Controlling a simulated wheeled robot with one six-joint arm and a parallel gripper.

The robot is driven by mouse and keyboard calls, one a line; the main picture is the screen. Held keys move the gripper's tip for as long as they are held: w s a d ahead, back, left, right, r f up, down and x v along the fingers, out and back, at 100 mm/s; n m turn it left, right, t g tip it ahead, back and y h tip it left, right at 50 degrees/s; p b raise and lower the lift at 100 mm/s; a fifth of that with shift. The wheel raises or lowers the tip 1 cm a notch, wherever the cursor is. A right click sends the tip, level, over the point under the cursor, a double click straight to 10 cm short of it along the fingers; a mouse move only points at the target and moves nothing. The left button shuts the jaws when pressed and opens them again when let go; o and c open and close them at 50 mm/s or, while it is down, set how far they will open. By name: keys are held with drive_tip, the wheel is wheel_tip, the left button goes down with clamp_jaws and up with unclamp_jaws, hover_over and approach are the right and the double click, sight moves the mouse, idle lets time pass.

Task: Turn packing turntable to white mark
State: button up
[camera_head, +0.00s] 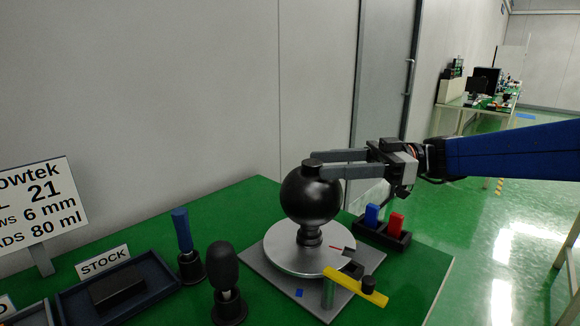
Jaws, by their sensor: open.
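The packing turntable is a round silver disc (283,256) on a square grey base plate (262,274). A large black ball-shaped piece (309,197) on a narrow foot stands on the disc, with a small cap on top. A thin red line (335,248) and a dark block show on the disc's right part. A blue mark (299,292) lies on the plate's front. I cannot make out a white mark. My gripper (313,164) is open, reaching in from the right, its fingers at the height of the ball's cap. Whether they touch it is unclear.
A rack (382,234) with blue and red pieces stands behind right. Two upright tools (186,245) (225,284), a STOCK tray (152,268) and a sign (40,202) are left.

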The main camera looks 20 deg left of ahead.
sight(301, 168)
drive_tip(key=x, duration=0.8)
clamp_jaws()
drive_tip(key=shift+w+a+f+m+t+y, duration=0.15)
drive_tip(key=shift+m+t+y, duration=0.15)
drive_tip(key=shift+m+t, duration=0.35)
drive_tip(key=shift+w+r+m+t+y, duration=0.15)
drive_tip(key=shift+m+t+y, duration=0.2)
drive_tip(key=shift+t, duration=0.45)
drive_tip(key=shift+w+a+f+m+t+y, duration=0.15)
drive_tip(key=shift+m+t+y, duration=0.1)
drive_tip(key=shift+m+t, duration=0.4)
drive_tip(key=shift+d, duration=0.1)
unclamp_jaws()
drive_tip(key=shift+f, duration=0.1)
drive_tip(key=v, duration=1.7)
drive_tip(key=shift+d+r, duration=0.25)
drive_tip(key=shift+r, duration=0.1)
